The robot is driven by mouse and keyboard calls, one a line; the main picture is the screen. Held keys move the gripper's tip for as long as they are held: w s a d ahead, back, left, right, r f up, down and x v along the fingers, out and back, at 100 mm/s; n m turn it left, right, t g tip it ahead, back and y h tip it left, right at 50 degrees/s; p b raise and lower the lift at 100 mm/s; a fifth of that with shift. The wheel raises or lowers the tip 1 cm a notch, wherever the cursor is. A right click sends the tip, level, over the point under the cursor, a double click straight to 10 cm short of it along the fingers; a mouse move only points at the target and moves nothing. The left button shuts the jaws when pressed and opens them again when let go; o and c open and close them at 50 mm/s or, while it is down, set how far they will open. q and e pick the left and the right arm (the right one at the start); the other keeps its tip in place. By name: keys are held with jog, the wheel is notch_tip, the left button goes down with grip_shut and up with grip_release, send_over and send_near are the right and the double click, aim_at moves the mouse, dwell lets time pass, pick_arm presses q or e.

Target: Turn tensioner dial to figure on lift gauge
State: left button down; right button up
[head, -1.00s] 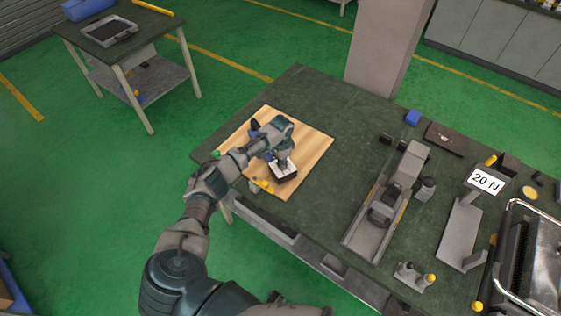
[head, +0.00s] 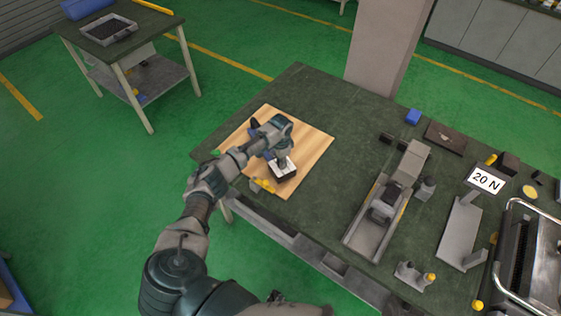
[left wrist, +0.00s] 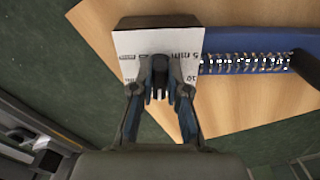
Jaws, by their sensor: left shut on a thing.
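My left gripper (left wrist: 160,98) is shut on this knob, one finger on each side. In the head view my left gripper (head: 280,152) covers much of the tool, and the white face (head: 283,167) shows below it. A white card reading "20 N" (head: 487,180) stands at the bench's right. My right gripper is out of view.
The wooden board (head: 315,140) lies on the dark green bench (head: 320,90). Small yellow parts (head: 264,185) lie near its front edge. A grey fixture (head: 385,205) and a metal-framed machine (head: 525,260) stand to the right. Bench behind the board is clear.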

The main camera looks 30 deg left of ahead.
pick_arm(q)
jog(key=c, duration=1.2)
grip_release()
jog(key=shift+a, duration=0.15)
jog(key=shift+o, duration=0.2)
notch_tip(320, 180, up, 12)
jog(key=shift+a, duration=0.15)
